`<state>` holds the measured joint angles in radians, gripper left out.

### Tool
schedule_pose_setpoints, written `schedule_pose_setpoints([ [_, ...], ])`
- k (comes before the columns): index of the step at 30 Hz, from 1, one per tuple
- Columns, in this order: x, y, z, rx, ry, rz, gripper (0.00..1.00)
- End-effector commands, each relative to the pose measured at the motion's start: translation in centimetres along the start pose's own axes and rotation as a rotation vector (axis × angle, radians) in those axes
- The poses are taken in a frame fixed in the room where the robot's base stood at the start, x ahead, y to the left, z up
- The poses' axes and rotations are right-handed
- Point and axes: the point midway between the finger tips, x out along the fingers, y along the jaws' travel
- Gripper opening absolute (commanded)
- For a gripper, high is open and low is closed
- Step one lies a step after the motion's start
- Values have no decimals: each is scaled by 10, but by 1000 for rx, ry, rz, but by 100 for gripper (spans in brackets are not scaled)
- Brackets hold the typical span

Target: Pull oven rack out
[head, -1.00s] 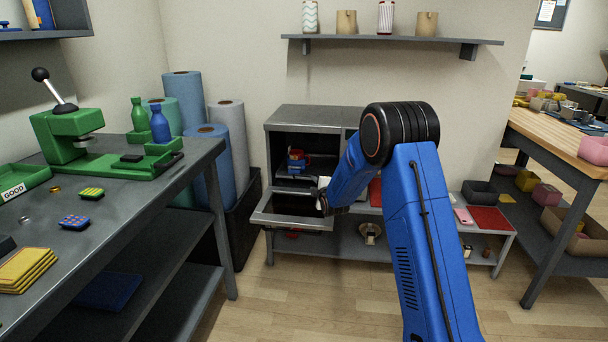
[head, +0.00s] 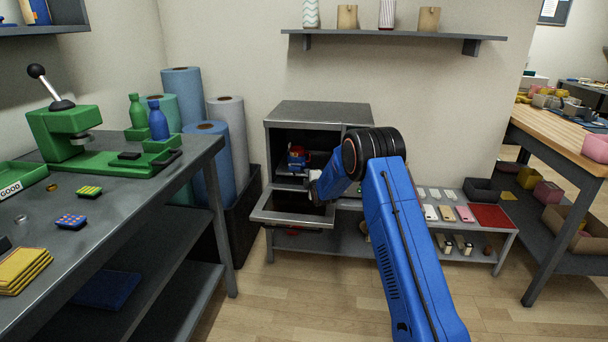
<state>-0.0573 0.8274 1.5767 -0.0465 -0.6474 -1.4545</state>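The grey oven (head: 318,112) stands on a low bench with its door (head: 282,216) folded down open. A red and blue mug (head: 297,158) is inside its dark chamber. The oven rack (head: 290,179) shows as a light edge under the mug, low in the opening; its right part is hidden by my arm. My gripper (head: 314,184) is at the right side of the oven mouth, above the open door, close to the rack's front. It is small and partly hidden by my wrist, so I cannot tell whether it touches the rack or how its fingers stand.
The bench (head: 420,245) continues right with small blocks and a red mat (head: 492,216). A wall shelf (head: 395,37) with cups hangs above. Rolls stand in a black bin (head: 243,215) left of the oven. A green press (head: 65,135) is on the left table.

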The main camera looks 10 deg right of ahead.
Motion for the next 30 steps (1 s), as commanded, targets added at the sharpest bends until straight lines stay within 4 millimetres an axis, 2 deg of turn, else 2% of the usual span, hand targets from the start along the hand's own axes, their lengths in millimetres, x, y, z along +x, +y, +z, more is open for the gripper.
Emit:
schedule_pose_setpoints([
  [6,38,-1,0,0,0,1,28],
  [12,59,0,0,0,0,1,28],
  [25,66,0,0,0,0,0,28],
  [26,66,0,0,0,0,0,23],
  [29,66,0,0,0,0,0,0],
  [30,66,0,0,0,0,0,0],
])
